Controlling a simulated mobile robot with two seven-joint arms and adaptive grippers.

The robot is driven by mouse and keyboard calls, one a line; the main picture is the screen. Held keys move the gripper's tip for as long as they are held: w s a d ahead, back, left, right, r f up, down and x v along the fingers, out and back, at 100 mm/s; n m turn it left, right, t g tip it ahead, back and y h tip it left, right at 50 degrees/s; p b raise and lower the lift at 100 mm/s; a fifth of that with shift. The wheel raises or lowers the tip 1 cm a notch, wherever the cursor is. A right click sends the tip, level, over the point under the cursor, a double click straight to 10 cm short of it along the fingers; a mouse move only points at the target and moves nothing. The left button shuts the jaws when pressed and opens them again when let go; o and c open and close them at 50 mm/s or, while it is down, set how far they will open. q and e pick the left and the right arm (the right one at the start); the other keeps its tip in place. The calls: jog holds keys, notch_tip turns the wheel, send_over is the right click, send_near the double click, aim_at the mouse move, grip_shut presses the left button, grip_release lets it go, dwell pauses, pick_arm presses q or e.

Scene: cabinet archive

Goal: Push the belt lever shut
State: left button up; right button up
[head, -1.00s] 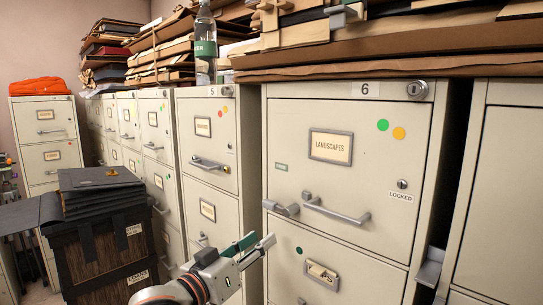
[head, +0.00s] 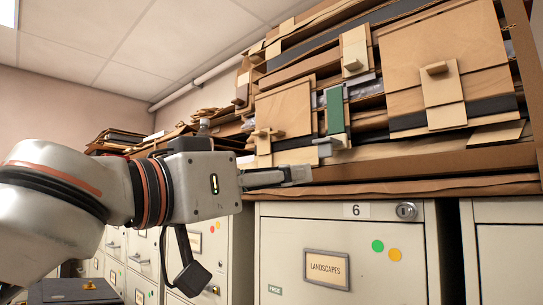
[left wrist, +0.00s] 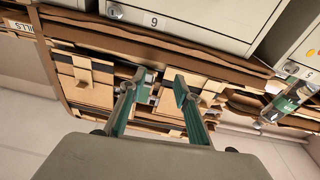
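The green belt (head: 335,108) runs upright over the packed flat parcels on top of cabinet 6. The grey belt lever (head: 328,145) is at its lower end and sticks out from the stack; I cannot tell its exact angle. My left gripper (head: 304,174) comes in from the left in the head view, its fingers pointing right, below and left of the lever in the picture. The left wrist view shows the gripper (left wrist: 161,78) open, its two green-padded fingers apart with nothing clearly held. I cannot make out the lever for certain there. My right gripper is not in view.
Wooden blocks and knobs (head: 435,75) project from the parcels beside the belt. A brown board edge (head: 420,188) lies under the stack, above cabinet 6 (head: 345,260). A bottle (left wrist: 285,103) stands on the neighbouring cabinet. Open air lies in front of the stack.

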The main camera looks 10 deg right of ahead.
aim_at(324, 150)
pick_arm(q)
jog(key=s+r, duration=0.3)
jog(key=shift+p+x, duration=0.3)
jog(key=shift+x, duration=3.4)
jog(key=shift+f, duration=0.1)
jog(key=shift+w, duration=0.1)
jog(key=shift+w+d, duration=0.15)
jog(key=shift+d, duration=0.15)
jog(key=shift+a, duration=0.1)
jog(key=c, duration=0.7)
jog(key=shift+c, duration=0.2)
jog(key=shift+p, duration=0.3)
